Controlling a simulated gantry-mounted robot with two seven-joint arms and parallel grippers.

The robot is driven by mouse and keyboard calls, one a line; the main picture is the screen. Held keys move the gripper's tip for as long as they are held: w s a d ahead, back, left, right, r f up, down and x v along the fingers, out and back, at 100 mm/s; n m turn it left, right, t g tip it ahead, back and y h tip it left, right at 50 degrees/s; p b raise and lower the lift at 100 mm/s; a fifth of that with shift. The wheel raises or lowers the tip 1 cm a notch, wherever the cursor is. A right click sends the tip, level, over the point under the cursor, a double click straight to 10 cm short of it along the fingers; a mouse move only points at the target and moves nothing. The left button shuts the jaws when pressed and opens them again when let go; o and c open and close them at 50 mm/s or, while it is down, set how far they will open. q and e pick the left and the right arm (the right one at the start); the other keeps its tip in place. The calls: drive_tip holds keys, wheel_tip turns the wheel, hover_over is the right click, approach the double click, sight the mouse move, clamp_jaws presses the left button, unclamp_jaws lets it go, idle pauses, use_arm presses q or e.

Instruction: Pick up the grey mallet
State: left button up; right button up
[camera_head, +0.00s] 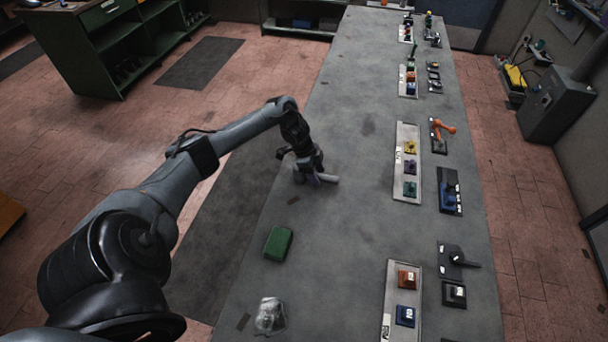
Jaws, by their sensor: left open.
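My left arm reaches in from the left and ends over the left part of the long grey bench. My left gripper (314,176) points down at the bench top and is open. A light grey piece (328,178), which looks like part of the grey mallet, lies at the gripper and sticks out to its right. The rest of it is hidden behind the fingers, and I cannot tell whether they touch it. My right gripper is not in view.
A green block (278,243) and a clear, crumpled-looking item (270,315) lie on the bench (335,255) nearer me. Trays with coloured blocks (404,130) and dark fixtures (449,205) line the right side. The bench middle is clear.

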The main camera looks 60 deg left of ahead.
use_arm(q)
drive_tip(key=shift+w+d+f, duration=0.15)
drive_tip(key=shift+w+f, duration=0.05)
drive_tip(key=shift+f, duration=0.4)
drive_tip(key=c, duration=0.9)
drive_tip(key=shift+r, duration=0.1)
clamp_jaws()
drive_tip(key=shift+r, duration=0.15)
